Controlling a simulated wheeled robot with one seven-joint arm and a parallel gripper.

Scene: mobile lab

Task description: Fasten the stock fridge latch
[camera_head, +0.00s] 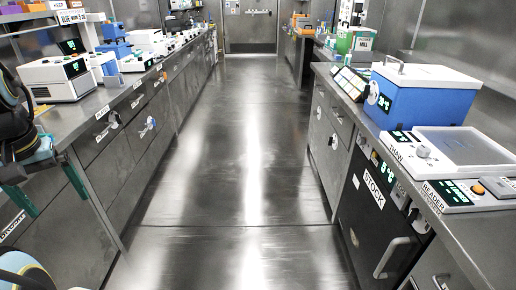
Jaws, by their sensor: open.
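The stock fridge (365,222) is a dark door under the right bench, with a white STOCK label (374,190) near its top. It appears closed. A pale bar handle (395,258) is on its right side. A small dark and pale fitting (420,222) sits by the upper right of the door, and a small round pale fitting (354,237) is at its left. I cannot tell which is the latch or how it is set. My gripper (62,205) is at the left edge, open and empty, its teal fingers pointing down by the left bench, far from the fridge.
The aisle floor (215,205) is clear to a far door (250,28). The right bench holds a blue box with a white lid (420,100), a THAW plate unit (465,147) and a READER unit (465,193). The left bench holds several instruments, including a white one (55,80).

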